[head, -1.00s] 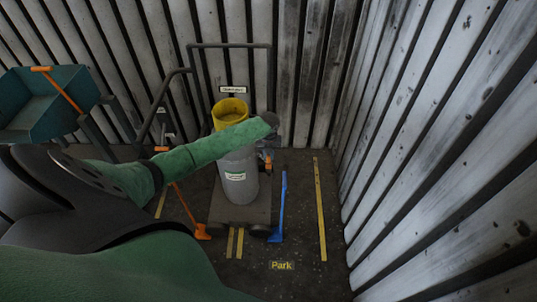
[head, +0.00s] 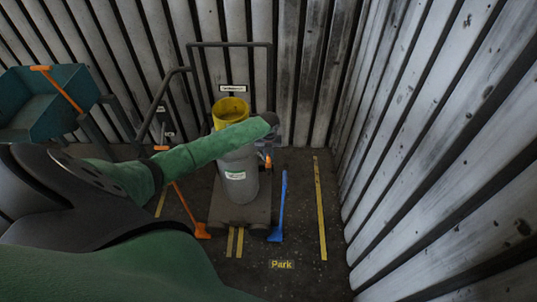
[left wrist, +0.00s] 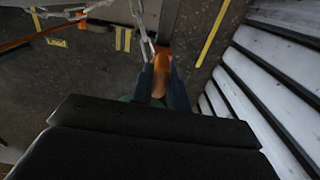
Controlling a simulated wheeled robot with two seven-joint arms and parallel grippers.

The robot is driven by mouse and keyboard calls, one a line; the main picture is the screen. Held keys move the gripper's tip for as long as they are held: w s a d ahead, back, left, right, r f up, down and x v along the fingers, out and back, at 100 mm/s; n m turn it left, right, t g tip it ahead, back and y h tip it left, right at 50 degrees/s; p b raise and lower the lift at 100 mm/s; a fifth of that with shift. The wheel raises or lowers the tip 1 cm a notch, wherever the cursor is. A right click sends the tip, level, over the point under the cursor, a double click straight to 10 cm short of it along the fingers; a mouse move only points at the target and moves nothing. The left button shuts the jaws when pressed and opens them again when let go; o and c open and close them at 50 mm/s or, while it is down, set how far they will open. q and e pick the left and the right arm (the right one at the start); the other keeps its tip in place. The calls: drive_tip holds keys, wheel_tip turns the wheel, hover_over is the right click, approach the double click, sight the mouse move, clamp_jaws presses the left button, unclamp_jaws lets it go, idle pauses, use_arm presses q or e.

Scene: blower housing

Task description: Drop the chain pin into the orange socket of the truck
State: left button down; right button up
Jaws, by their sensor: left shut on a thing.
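The truck (head: 220,209) is a dark hand truck by the back wall, carrying a grey cylinder (head: 238,186) with a yellow top. My left forearm crosses in front of the cylinder. My left gripper (left wrist: 160,88) is beyond its end, mostly hidden in the head view. In the left wrist view its fingers are shut around an orange piece (left wrist: 160,67), seemingly the chain pin. A metal chain (left wrist: 140,24) runs up from there. A small orange part (head: 266,159) shows at the cylinder's right side; I cannot tell whether it is the socket or the pin. My right gripper is not in view.
A teal bin (head: 60,108) is at the left. Ribbed walls close the back and right. Yellow floor strips and a "Park" label (head: 282,265) mark open floor in front.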

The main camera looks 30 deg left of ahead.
use_arm(q)
drive_tip(key=c, duration=1.3)
unclamp_jaws()
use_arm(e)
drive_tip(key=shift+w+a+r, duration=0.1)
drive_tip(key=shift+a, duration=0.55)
